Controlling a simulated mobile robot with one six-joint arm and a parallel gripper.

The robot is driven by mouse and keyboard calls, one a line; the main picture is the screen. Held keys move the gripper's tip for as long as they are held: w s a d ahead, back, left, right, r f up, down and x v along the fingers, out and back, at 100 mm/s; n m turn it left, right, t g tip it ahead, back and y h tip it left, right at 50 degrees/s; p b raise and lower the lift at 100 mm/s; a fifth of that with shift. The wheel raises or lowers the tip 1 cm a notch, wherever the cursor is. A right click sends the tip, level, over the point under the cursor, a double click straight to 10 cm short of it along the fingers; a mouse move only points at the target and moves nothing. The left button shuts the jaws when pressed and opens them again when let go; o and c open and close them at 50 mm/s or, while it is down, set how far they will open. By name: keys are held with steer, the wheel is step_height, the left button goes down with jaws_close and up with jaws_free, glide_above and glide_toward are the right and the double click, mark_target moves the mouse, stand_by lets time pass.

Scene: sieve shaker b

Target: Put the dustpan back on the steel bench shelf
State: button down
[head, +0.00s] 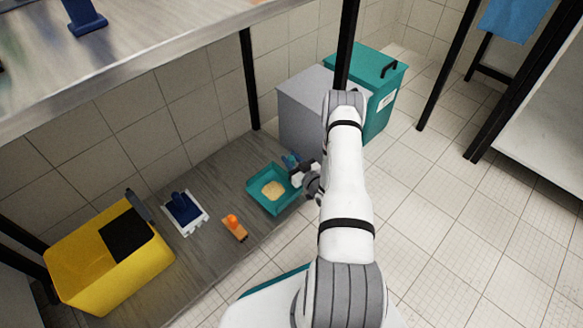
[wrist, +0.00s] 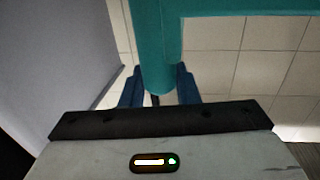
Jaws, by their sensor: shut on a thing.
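The teal dustpan (head: 259,203), with a pale tan heap in it, is at the right end of the grey lower shelf (head: 215,170) under the steel bench. I cannot tell whether it touches the shelf or hangs just above it. My gripper (head: 292,162) is shut on the dustpan's handle, at the far right of the pan. In the wrist view, the blue fingers of my gripper (wrist: 159,88) are on both sides of the teal handle of the dustpan (wrist: 155,40). My arm hides part of the area right of the pan.
On the shelf are a yellow bucket (head: 115,275), a blue-and-white tool (head: 184,212) and a small wooden block with an orange knob (head: 234,226). A grey box (head: 300,110) and a teal lidded bin (head: 380,110) stand behind. Tiled floor (head: 450,230) is clear at right.

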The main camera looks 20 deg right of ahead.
steer(key=shift+f+b, duration=0.4)
steer(key=shift+f, duration=0.9)
steer(key=shift+f, duration=0.15)
steer(key=c, duration=1.1)
jaws_free()
steer(key=shift+s, duration=0.1)
